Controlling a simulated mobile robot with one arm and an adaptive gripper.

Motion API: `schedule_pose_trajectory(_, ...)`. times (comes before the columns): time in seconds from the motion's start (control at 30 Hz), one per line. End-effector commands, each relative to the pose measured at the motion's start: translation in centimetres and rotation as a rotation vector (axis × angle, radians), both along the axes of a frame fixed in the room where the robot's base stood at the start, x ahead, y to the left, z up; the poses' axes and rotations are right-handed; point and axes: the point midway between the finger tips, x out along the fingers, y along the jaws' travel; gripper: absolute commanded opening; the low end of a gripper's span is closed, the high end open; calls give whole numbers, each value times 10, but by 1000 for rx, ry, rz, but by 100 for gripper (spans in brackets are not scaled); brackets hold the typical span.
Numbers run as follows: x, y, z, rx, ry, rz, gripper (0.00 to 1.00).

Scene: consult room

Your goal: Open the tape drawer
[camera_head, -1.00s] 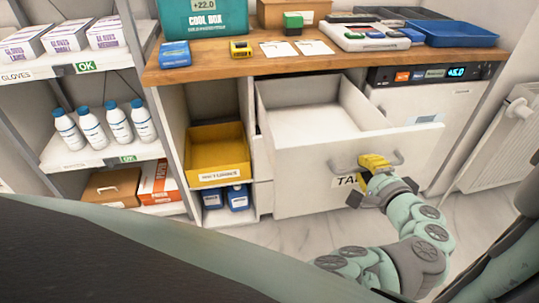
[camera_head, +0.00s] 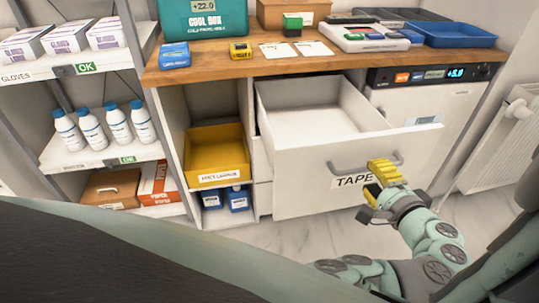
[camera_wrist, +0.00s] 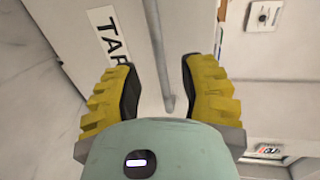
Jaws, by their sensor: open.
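The tape drawer (camera_head: 300,183) stands pulled out from under the wooden counter, and its white inside (camera_head: 312,112) looks empty. Its front bears a label reading "TAPE" (camera_head: 353,181) and a grey bar handle (camera_head: 380,166). My gripper (camera_head: 386,182), with yellow ribbed fingers, is in front of the drawer face, just below and right of the handle in the head view. In the wrist view the two fingers (camera_wrist: 158,88) are apart, with the handle bar (camera_wrist: 158,55) running between them and touching neither finger visibly.
A yellow bin (camera_head: 218,165) sits in the cubby left of the drawer. A small fridge (camera_head: 425,105) with a lit display is at right, and a radiator (camera_head: 500,145) stands beyond it. Shelves with bottles (camera_head: 92,128) are at left. Some floor (camera_head: 285,232) shows below the drawer.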

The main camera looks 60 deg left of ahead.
Motion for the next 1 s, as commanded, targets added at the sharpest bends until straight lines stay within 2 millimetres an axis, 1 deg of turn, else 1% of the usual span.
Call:
schedule_pose_trajectory(0.03, -2, -9, 1, -2, 1, -10, 41)
schedule_pose_trajectory(0.1, -5, -18, 3, -2, 1, -11, 41)
schedule_pose_trajectory(0.3, -12, -32, 7, -1, 1, -6, 41)
schedule_pose_trajectory(0.43, -14, -35, 8, -1, 0, -2, 41)
schedule_pose_trajectory(0.87, -14, -34, 8, -1, 0, -1, 41)
schedule_pose_trajectory(1.0, -8, -37, 8, -20, 3, -33, 41)
